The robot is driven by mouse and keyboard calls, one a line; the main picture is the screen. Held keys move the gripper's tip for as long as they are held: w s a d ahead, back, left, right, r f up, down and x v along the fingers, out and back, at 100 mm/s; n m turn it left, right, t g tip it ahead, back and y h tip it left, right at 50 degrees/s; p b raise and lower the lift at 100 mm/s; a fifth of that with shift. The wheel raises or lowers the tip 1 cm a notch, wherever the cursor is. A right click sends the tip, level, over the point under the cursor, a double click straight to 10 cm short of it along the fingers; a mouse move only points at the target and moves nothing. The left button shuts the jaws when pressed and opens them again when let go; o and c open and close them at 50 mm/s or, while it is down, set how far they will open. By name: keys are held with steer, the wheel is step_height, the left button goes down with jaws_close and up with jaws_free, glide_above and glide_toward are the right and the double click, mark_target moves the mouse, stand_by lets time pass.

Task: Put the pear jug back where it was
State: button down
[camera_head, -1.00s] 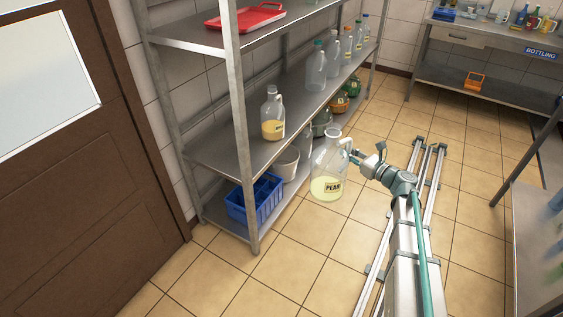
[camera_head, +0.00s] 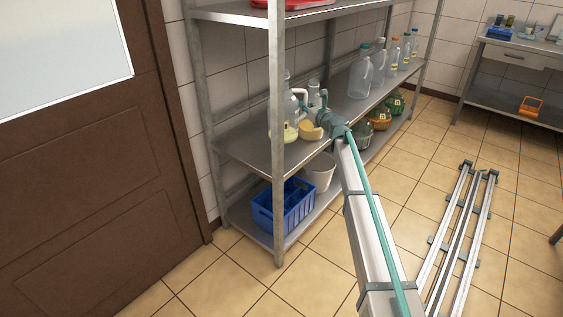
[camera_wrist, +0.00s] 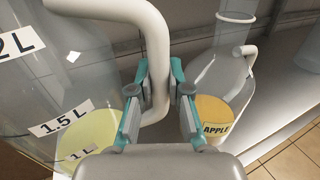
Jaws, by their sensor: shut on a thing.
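The pear jug, clear with pale yellow-green liquid (camera_head: 291,133), is at the near end of the middle shelf (camera_head: 240,150), partly behind the front post. In the wrist view, its clear body with volume labels (camera_wrist: 75,120) fills the left side. My gripper (camera_wrist: 160,85) is shut on its white handle (camera_wrist: 153,40); it also shows in the head view (camera_head: 322,115). The apple jug (camera_wrist: 213,115) stands to the right in the wrist view, apart from my fingers; its yellow liquid shows in the head view (camera_head: 311,131). I cannot tell whether the pear jug touches the shelf.
The shelf post (camera_head: 277,200) stands close to the pear jug. Clear jugs (camera_head: 361,76) stand farther along the middle shelf. Below are a blue crate (camera_head: 285,208), a white bucket (camera_head: 320,172) and green-and-orange containers (camera_head: 379,118). Floor rails (camera_head: 460,225) lie at right.

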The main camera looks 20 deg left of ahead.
step_height(320, 180, down, 10)
steer(key=a+b, duration=0.1)
steer(key=b, duration=0.1)
steer(key=shift+a+r, duration=0.15)
steer(key=shift+w, duration=0.1)
steer(key=c, duration=1.1)
jaws_free()
steer(key=v, duration=1.2)
steer(key=shift+p, duration=0.3)
